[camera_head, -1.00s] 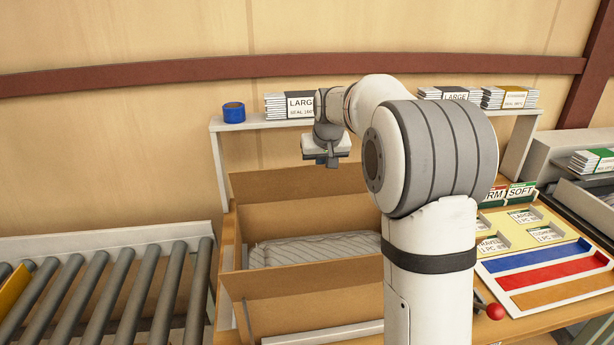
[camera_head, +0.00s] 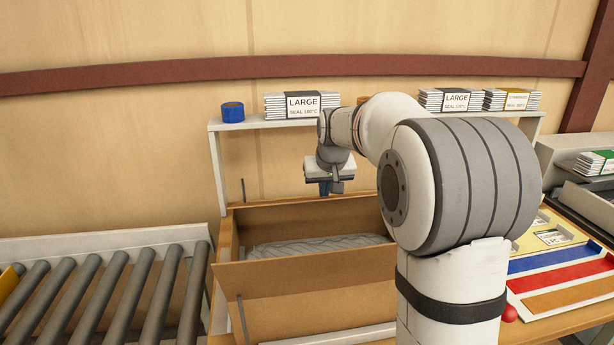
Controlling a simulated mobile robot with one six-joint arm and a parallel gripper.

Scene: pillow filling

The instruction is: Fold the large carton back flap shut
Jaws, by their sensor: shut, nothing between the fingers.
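The large carton (camera_head: 290,310) stands open on the bench, brown inside. Its back flap (camera_head: 285,216) shows as a low brown panel along the far side; its exact tilt is hard to tell. The front flap (camera_head: 300,277) stands up at a slant on the near side. A grey striped pillow (camera_head: 320,246) lies inside, partly hidden by the front flap. My gripper (camera_head: 329,189) is shut and empty, pointing down at the far edge of the carton, close to the back flap's top edge. I cannot tell whether they touch. My arm hides the carton's right end.
A white shelf (camera_head: 245,124) behind carries a blue tape roll (camera_head: 232,112) and stacks of labelled bags (camera_head: 300,105). A roller conveyor (camera_head: 95,290) lies to the left. A tray with blue, red and orange strips (camera_head: 560,275) is on the right.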

